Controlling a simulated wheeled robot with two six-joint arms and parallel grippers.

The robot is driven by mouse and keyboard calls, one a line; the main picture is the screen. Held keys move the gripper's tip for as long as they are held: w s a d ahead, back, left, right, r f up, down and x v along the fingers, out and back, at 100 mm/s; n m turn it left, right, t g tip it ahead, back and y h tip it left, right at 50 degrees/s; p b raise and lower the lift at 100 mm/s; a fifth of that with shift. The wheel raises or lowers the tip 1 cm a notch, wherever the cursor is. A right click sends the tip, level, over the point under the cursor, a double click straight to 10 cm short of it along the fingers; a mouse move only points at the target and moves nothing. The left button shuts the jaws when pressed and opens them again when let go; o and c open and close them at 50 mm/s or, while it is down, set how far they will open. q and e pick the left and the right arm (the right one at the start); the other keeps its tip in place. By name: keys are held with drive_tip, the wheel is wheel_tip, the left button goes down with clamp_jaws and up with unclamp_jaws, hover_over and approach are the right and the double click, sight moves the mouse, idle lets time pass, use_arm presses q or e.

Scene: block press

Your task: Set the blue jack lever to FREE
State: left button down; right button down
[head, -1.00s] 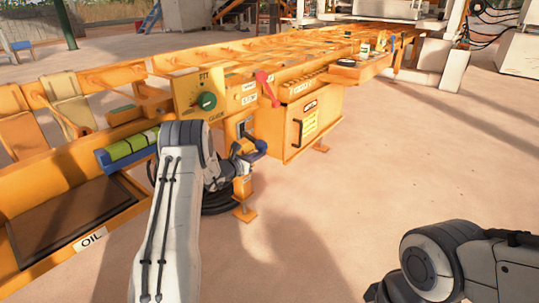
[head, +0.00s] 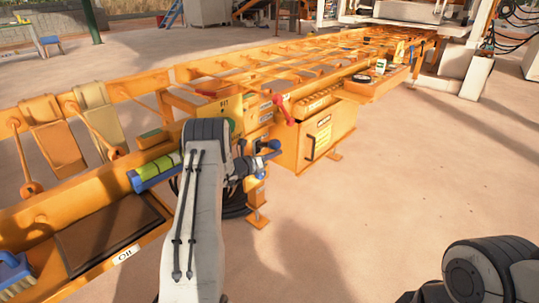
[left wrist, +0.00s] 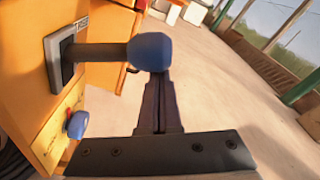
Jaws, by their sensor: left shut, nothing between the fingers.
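The blue jack lever (left wrist: 152,52) shows large in the left wrist view, a blue knob on a dark shaft sticking out from a framed slot in an orange post. A label by the slot is partly cut and unreadable. In the head view the blue knob (head: 273,146) is just beyond my left wrist. My left gripper (left wrist: 158,90) is shut and empty, its fingertips right at the knob's lower side; I cannot tell if they touch. In the head view my left gripper (head: 252,163) is partly hidden by its wrist. My right gripper is not in view; only my right arm shows.
A smaller blue knob (left wrist: 77,125) sits lower on the post. A red lever (head: 283,108) and an orange cabinet (head: 320,137) stand to the right. The floor at right is clear.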

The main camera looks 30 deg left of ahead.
use_arm(q)
drive_tip(key=shift+a+r, duration=0.1)
drive_tip(key=shift+r, duration=0.25)
idle(0.3)
wheel_tip(320, 180, down, 4)
drive_tip(key=d+f+b, duration=0.1)
drive_tip(key=d+b, duration=0.2)
drive_tip(key=r+p+v, duration=0.1)
drive_tip(key=p+v, duration=0.4)
drive_tip(key=v, duration=0.5)
drive_tip(key=shift+w+a+r, duration=0.15)
drive_tip(key=shift+a+r, duration=0.1)
drive_tip(key=shift+a, duration=0.15)
